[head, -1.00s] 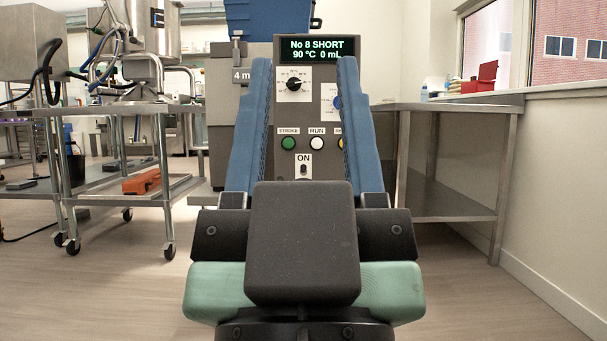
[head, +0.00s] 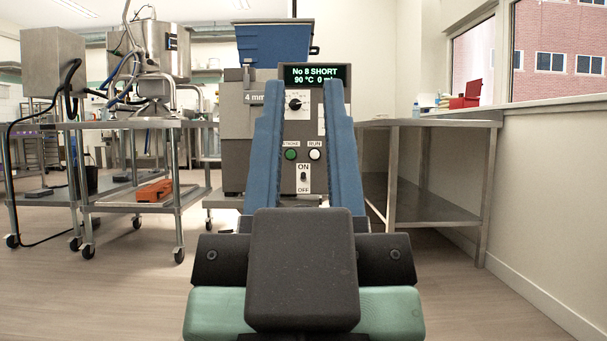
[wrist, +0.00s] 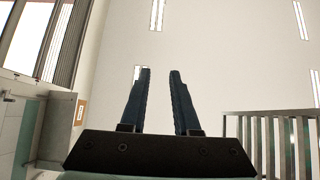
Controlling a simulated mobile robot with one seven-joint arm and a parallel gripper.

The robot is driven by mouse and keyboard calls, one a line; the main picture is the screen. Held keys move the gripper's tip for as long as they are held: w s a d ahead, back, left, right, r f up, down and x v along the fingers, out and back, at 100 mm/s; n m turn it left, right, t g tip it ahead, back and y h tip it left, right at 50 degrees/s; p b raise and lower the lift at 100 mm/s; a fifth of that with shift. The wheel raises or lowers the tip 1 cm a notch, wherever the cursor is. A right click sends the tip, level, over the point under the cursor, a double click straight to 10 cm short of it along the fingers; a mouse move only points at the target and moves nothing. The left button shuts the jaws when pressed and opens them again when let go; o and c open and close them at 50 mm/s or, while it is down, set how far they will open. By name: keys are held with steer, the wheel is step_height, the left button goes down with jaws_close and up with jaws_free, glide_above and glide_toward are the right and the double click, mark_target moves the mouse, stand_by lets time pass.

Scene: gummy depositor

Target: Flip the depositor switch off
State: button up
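The depositor (head: 234,130) is a grey machine with a blue hopper (head: 272,45) on top, standing ahead in the head view. Its display (head: 315,76) reads "No 8 SHORT, 90 °C" and a partly covered mL value. The depositor switch (head: 303,176) is a small dark toggle between the labels ON and OFF, low on the panel; its lever position is too small to tell. My gripper (head: 300,95) is open and empty, its two blue fingers framing the panel in the head view. The fingers also show apart in the wrist view (wrist: 160,75), against the ceiling.
A green STROKE button (head: 291,154), a white RUN button (head: 314,154) and a dial (head: 295,104) sit above the switch. A steel cart (head: 120,206) with an orange item stands left, a steel table (head: 430,122) right. Floor between is clear.

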step_height(320, 180, up, 2)
steer(key=shift+r+p, duration=0.25)
steer(key=shift+p, duration=0.8)
jaws_close()
step_height(320, 180, up, 68)
steer(key=p, duration=6.7)
steer(key=shift+p, duration=0.35)
steer(key=shift+a+f, duration=0.1)
steer(key=shift+f, duration=0.1)
